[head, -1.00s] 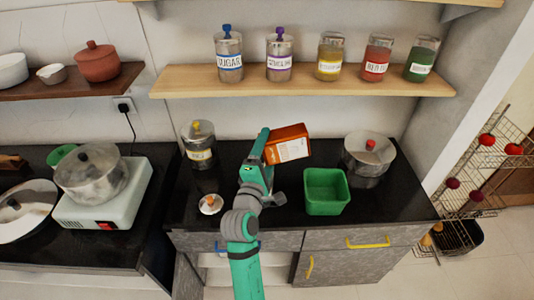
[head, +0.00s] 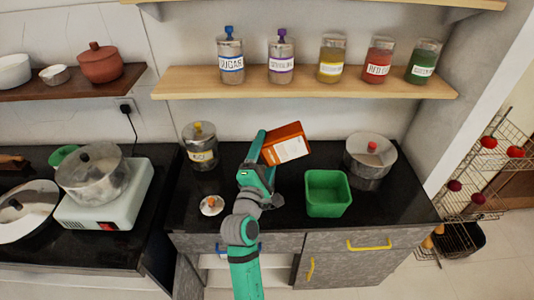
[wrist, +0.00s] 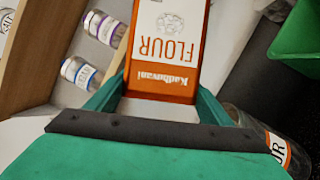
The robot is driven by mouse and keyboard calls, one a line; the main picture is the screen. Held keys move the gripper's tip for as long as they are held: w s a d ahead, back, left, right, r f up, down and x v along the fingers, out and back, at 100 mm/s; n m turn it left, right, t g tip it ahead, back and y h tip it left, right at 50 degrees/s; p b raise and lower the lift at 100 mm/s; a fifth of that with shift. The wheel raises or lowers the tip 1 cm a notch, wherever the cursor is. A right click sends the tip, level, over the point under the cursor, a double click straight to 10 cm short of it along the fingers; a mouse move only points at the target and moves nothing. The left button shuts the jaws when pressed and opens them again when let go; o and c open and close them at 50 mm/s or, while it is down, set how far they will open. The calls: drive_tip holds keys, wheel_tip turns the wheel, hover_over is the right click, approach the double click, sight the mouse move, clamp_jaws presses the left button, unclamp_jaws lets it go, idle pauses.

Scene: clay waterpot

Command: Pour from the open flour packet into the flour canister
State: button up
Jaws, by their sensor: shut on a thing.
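The flour packet (head: 286,146), an orange and white box marked FLOUR, is held above the counter and tilted. It fills the top middle of the wrist view (wrist: 166,45), its print upside down. My gripper (wrist: 158,103) is shut on it, with one teal finger along each side. A clear jar with an orange-edged label ending in "UR", likely the flour canister (wrist: 275,145), shows at the lower right of the wrist view, partly hidden by my gripper. I cannot make it out clearly in the head view. The packet's opening is not visible.
A green bin (head: 327,193) stands right of my arm, with a steel pot (head: 369,158) behind it. A yellow-knobbed jar (head: 200,146) and a loose lid with an orange knob (head: 211,205) are to the left. A shelf (head: 305,82) with several jars hangs above.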

idle(0.7)
drive_tip(key=shift+a+n+t, duration=0.25)
drive_tip(key=shift+n+t, duration=0.05)
drive_tip(key=shift+n, duration=0.5)
drive_tip(key=shift+a, duration=0.1)
drive_tip(key=shift+a+f+n, duration=0.1)
drive_tip(key=shift+a+n, duration=0.1)
drive_tip(key=shift+n, duration=0.6)
drive_tip(key=shift+t, duration=0.3)
